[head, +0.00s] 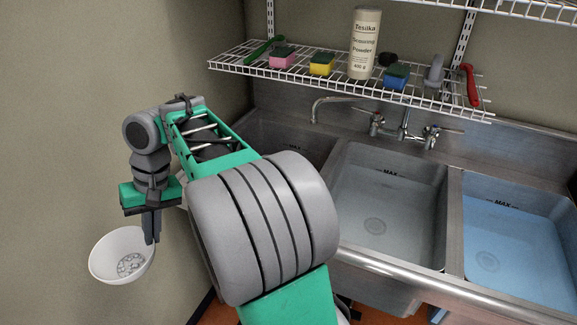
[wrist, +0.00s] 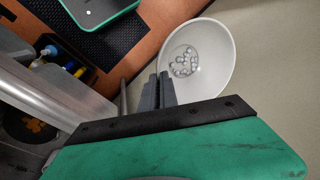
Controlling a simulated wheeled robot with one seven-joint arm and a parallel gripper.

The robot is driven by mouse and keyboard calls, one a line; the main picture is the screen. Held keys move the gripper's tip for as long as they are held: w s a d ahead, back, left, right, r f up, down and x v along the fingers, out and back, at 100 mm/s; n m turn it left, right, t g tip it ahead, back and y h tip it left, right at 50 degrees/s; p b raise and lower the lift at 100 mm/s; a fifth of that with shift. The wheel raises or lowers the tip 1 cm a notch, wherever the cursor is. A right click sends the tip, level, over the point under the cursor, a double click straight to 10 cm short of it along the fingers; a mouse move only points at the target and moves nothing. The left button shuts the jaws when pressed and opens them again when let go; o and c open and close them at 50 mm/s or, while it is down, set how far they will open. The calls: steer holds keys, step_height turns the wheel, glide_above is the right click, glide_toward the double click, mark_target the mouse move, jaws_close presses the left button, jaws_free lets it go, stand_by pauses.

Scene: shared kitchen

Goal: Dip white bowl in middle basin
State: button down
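The white bowl (head: 105,258) hangs in the air at the lower left of the head view, to the left of the sinks. It has several round grey spots or bits at its bottom. My gripper (head: 151,228) points down, with its fingers at the bowl's right rim. In the wrist view, the fingers (wrist: 166,90) are close together at the rim of the bowl (wrist: 214,75), so the gripper appears shut on it. The middle basin (head: 385,205) holds clear-looking water with a drain at its bottom. My arm stands between the bowl and that basin.
The right basin (head: 520,240) holds blue liquid. The left basin (head: 290,142) is mostly hidden behind my arm. A faucet (head: 375,122) sits behind the basins. Above, a wire shelf (head: 345,90) holds sponges, brushes and a cleaning powder container (head: 364,45). A wall is close at the left.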

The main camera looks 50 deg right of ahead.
steer(key=s+d+m+t+h+p, duration=0.1)
steer(key=s+d+m+h+p, duration=0.15)
steer(key=d+m, duration=0.95)
steer(key=s+d+m+t+h+p, duration=0.1)
steer(key=s+d+m+h+p, duration=0.2)
steer(key=d+m, duration=0.95)
steer(key=s+d+r+m+g+p, duration=0.1)
steer(key=s+d+m+g+p, duration=0.15)
steer(key=s+d+m, duration=0.75)
steer(key=s+d+r+m+g+p, duration=0.1)
steer(key=s+d+r+m+g, duration=0.15)
steer(key=s+d+m, duration=0.8)
steer(key=s+a+f+n+b, duration=0.1)
steer(key=s+a+f+b, duration=0.1)
steer(key=f+b, duration=0.6)
steer(key=s+a+f+n+b, duration=0.1)
steer(key=f+b, duration=0.8)
steer(key=f, duration=1.1)
steer(key=shift+s+a+f+n, duration=0.25)
steer(key=shift+s+a+n, duration=0.15)
steer(key=shift+n, duration=0.3)
steer(key=shift+h, duration=0.25)
